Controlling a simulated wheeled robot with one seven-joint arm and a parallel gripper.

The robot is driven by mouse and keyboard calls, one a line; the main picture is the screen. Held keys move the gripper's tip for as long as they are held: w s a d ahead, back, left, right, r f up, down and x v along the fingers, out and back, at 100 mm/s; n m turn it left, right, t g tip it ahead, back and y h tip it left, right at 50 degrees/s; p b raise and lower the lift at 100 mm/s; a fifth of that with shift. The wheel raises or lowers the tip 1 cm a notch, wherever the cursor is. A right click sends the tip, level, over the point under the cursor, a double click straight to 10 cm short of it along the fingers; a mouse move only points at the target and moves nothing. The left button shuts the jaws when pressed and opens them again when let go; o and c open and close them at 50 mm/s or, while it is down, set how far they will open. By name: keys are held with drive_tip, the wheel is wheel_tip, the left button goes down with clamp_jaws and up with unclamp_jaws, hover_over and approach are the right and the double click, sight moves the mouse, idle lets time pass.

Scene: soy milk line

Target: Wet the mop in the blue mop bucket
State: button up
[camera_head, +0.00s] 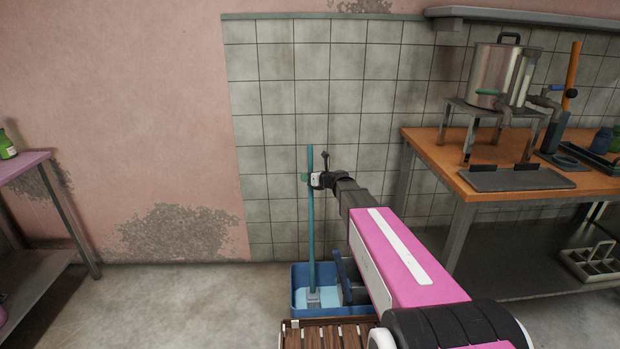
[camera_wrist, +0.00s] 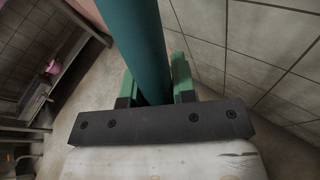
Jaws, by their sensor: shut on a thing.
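The mop (camera_head: 311,225) has a teal handle and stands nearly upright against the tiled wall side, with its grey head (camera_head: 313,299) low inside the blue mop bucket (camera_head: 298,284). Light blue water shows in the bucket around the head; how deep the head sits in it I cannot tell. My gripper (camera_head: 311,179) is shut on the upper part of the handle. In the wrist view the handle (camera_wrist: 139,45) runs between the two green fingers of my gripper (camera_wrist: 155,85). My arm hides the right part of the bucket.
A brown slatted wooden piece (camera_head: 325,336) lies in front of the bucket. An orange-topped table (camera_head: 440,150) with a steel pot (camera_head: 492,75) stands at right. A pink-topped table (camera_head: 25,163) stands at left. The floor left of the bucket is clear.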

wheel_tip(320, 180, down, 6)
drive_tip(key=shift+f, duration=0.25)
idle(0.5)
drive_tip(key=shift+a+f, duration=0.1)
drive_tip(key=shift+f, duration=0.4)
idle(2.1)
wheel_tip(320, 180, up, 7)
idle(0.9)
drive_tip(key=shift+f, duration=0.15)
idle(0.8)
wheel_tip(320, 180, down, 7)
idle(0.5)
